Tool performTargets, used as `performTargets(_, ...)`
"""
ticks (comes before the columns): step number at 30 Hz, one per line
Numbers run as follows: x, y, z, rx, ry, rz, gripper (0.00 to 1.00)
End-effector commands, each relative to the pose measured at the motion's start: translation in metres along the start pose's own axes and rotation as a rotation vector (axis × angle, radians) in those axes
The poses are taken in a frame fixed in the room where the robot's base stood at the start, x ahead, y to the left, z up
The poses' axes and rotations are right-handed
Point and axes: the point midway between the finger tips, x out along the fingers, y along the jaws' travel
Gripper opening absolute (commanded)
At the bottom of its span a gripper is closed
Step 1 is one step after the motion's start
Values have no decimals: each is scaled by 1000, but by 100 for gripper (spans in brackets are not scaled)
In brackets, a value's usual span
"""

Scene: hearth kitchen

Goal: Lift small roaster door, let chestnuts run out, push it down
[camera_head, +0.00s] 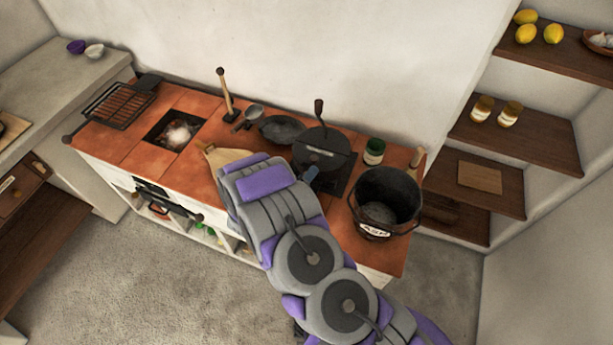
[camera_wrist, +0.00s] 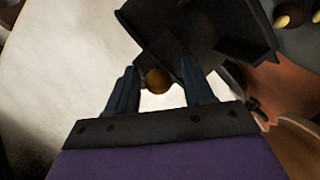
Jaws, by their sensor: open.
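The black roaster (camera_head: 318,152) stands on the right part of the tiled counter, its handle pointing up. In the wrist view its dark metal body (camera_wrist: 180,30) fills the top middle. A small round brown knob (camera_wrist: 158,81) shows just below this metal, between the fingers of my gripper (camera_wrist: 158,68). The fingers are apart, one on each side of the knob, with light gaps beside it. In the head view, the tip of my gripper (camera_head: 310,173) shows at the roaster's near side; my arm hides most of it. I cannot see the door's position clearly.
An ash bucket (camera_head: 373,224) stands right of the roaster, with a green jar (camera_head: 374,151) behind. A dark pan (camera_head: 282,129) sits to the left. A wooden board (camera_head: 215,156) lies partly under my arm. A fire opening (camera_head: 175,132) and a grill rack (camera_head: 117,104) are farther left.

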Motion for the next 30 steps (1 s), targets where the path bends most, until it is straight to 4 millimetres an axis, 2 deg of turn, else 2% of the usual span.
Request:
performTargets(10, 4, 0, 0, -1, 1, 0, 52)
performTargets(26, 4, 0, 0, -1, 0, 0, 2)
performTargets(30, 4, 0, 0, -1, 1, 0, 0)
